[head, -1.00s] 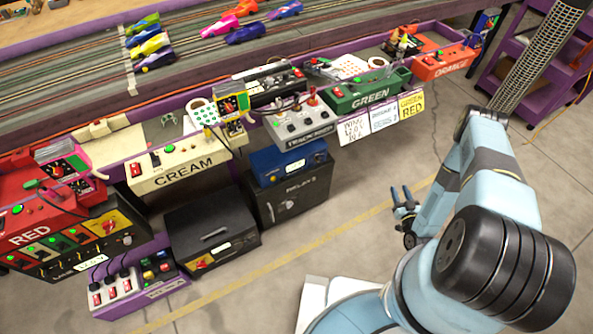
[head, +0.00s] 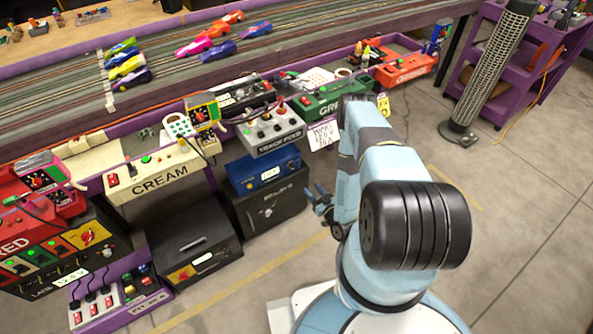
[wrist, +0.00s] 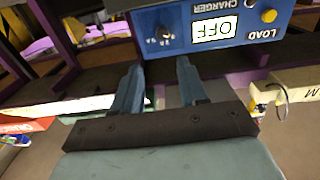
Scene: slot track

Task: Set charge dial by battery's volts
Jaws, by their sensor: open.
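The blue charger (head: 262,170) sits on a black cabinet below the bench, left of my gripper in the head view. In the wrist view the charger (wrist: 235,48) appears upside down, marked LOAD CHARGER. Its lit display (wrist: 214,29) reads OFF. Its dark dial (wrist: 162,31) has small marks around it, too small to read. My gripper (head: 317,195) is open and empty. In the wrist view its fingers (wrist: 157,75) point toward the charger's face below the dial in the picture, apart from it. I cannot pick out the battery or read its volts.
A yellow button (wrist: 268,15) is on the charger's face near the display. The black cabinet (head: 270,205) stands under the charger. A grey switch box (head: 272,130) juts from the bench above. The floor right of my arm is mostly clear up to a mesh column (head: 490,70).

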